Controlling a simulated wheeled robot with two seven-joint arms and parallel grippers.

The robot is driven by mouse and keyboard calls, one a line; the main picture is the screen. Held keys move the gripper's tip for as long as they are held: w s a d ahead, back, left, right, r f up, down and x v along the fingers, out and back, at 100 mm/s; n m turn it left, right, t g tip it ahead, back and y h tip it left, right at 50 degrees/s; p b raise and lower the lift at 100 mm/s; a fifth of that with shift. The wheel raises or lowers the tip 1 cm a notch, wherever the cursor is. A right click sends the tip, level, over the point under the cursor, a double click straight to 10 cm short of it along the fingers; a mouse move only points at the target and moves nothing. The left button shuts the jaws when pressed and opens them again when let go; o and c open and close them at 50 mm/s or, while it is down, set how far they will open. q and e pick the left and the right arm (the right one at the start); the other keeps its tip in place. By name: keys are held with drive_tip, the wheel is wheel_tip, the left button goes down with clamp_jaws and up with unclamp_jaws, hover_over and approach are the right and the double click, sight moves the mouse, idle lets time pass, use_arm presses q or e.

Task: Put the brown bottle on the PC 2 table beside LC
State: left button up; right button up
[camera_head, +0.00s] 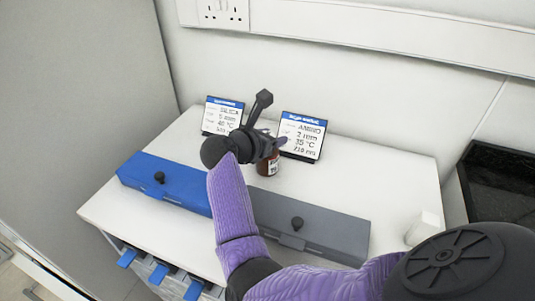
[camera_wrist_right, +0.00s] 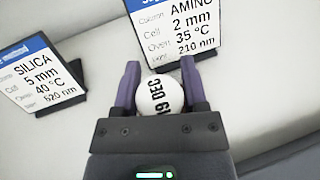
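The brown bottle (camera_head: 268,166) is in front of the right-hand sign card on the white table. My right gripper (camera_head: 268,148) comes down over the bottle from above. I cannot tell whether the bottle's base touches the table. My left gripper is not in view. Nothing in view is readable as PC 2 or LC.
The SILICA card (camera_head: 222,116) and AMINO card (camera_head: 302,136) stand at the back of the white table (camera_head: 400,175). A blue box (camera_head: 165,183) and a grey box (camera_head: 325,226) lie along the front. A small white object (camera_head: 424,228) is at right, by a black basin (camera_head: 500,180).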

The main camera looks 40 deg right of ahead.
clamp_jaws()
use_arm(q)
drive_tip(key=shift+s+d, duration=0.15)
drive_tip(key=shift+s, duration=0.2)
